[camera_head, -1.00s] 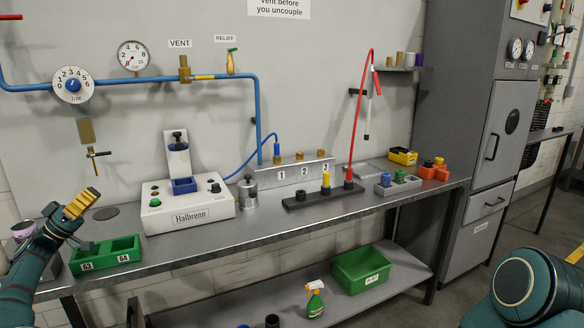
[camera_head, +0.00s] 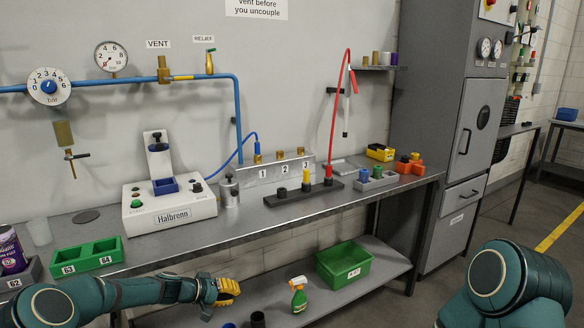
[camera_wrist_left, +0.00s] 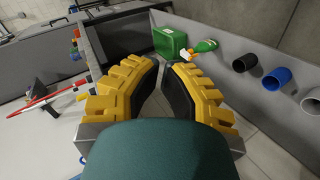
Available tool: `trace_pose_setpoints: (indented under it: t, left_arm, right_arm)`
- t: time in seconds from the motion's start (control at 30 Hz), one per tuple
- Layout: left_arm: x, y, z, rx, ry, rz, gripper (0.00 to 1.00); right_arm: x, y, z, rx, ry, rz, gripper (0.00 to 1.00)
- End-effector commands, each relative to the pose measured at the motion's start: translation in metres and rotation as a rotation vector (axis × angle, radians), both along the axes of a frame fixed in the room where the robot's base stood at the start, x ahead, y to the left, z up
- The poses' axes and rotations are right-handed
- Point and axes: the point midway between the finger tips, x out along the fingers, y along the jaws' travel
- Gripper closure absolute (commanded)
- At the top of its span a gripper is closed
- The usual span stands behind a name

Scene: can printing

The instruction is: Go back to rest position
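My left gripper (camera_head: 232,287) is in front of the bench, below the tabletop edge and in front of the lower shelf. In the left wrist view its two yellow padded fingers (camera_wrist_left: 165,72) stand apart, with a narrow gap at the tips and nothing between them. My right arm shows at the lower right of the head view, but its gripper is outside the picture.
The bench (camera_head: 280,212) holds the Halbrenn device (camera_head: 172,213), green bins 63 and 64 (camera_head: 88,257) and a purple can (camera_head: 10,249). The lower shelf (camera_head: 388,256) carries a green crate (camera_head: 345,268) and a spray bottle (camera_head: 298,295). Floor at right is clear.

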Motion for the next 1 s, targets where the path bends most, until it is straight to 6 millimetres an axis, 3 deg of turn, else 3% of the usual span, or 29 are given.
trace_pose_setpoints:
  t: [0.03,0.1,0.3,0.43,0.6,0.7,0.8,1.0]
  left_arm:
    - [-0.024,-0.021,-0.023,0.057,0.066,-0.024,1.0]
    - [-0.057,-0.041,-0.051,0.145,0.142,-0.039,1.0]
    - [-0.163,-0.07,-0.111,0.377,0.277,-0.076,1.0]
    - [-0.233,-0.077,-0.128,0.496,0.307,-0.097,1.0]
    - [-0.308,-0.077,-0.131,0.579,0.307,-0.113,1.0]
    - [-0.336,-0.077,-0.127,0.596,0.302,-0.118,1.0]
    - [-0.352,-0.077,-0.125,0.601,0.298,-0.12,1.0]
    - [-0.358,-0.077,-0.123,0.602,0.296,-0.12,1.0]
  right_arm:
    - [0.0,0.0,0.0,0.0,0.0,0.0,0.53]
    - [0.0,0.0,0.0,0.0,0.0,0.0,0.53]
    - [0.0,0.0,0.0,0.0,0.0,0.0,0.53]
    - [0.0,0.0,0.0,0.0,0.0,0.0,0.53]
    - [0.0,0.0,0.0,0.0,0.0,0.0,0.53]
    - [0.0,0.0,0.0,0.0,0.0,0.0,0.53]
    - [0.0,0.0,0.0,0.0,0.0,0.0,0.53]
    - [0.0,0.0,0.0,0.0,0.0,0.0,0.53]
